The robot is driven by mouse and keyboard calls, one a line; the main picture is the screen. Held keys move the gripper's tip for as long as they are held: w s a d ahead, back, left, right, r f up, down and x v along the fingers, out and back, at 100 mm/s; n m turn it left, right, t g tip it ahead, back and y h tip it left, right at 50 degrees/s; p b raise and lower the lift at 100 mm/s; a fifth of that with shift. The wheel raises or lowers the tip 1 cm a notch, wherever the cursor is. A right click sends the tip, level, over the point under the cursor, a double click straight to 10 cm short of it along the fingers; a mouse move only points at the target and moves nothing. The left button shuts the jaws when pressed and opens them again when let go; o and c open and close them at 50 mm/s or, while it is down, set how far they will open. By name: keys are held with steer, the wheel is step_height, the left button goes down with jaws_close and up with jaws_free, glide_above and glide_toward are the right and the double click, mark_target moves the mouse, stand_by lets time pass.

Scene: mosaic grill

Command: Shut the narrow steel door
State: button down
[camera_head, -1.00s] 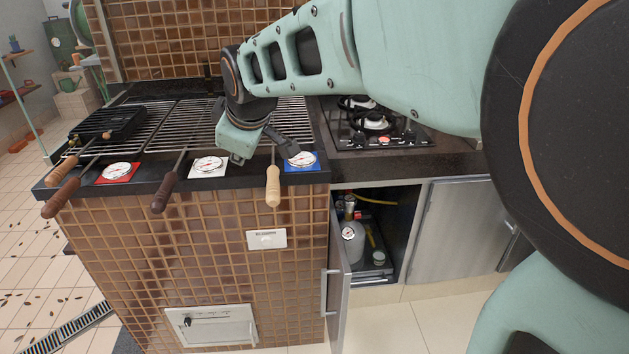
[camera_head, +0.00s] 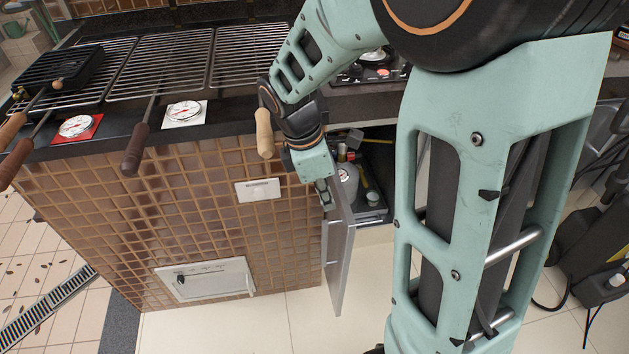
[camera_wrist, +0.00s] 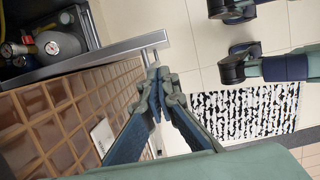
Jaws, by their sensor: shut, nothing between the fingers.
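The narrow steel door (camera_head: 341,250) stands open, jutting forward from the counter front, with a bar handle on its left face. In the wrist view its steel edge (camera_wrist: 105,53) runs across the upper left. My gripper (camera_head: 327,198) is shut and empty, pointing down at the upper part of the door, on its left side. In the wrist view the closed fingertips (camera_wrist: 154,76) are close to the door's free end; I cannot tell whether they touch it. The open compartment behind the door holds a grey gas cylinder (camera_head: 347,184) with a gauge.
The tiled grill front (camera_head: 215,215) is just left of the door, with a small hatch (camera_head: 205,279) low down. A light wooden skewer handle (camera_head: 264,133) overhangs the counter near my wrist. The pale floor (camera_head: 270,325) before the door is clear. A patterned mat (camera_wrist: 245,112) lies on the floor.

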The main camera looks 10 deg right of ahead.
steer(key=b+x, duration=0.3)
steer(key=x, duration=0.7)
steer(key=shift+s, duration=0.2)
steer(key=shift+d+f, duration=0.1)
steer(key=shift+d, duration=0.1)
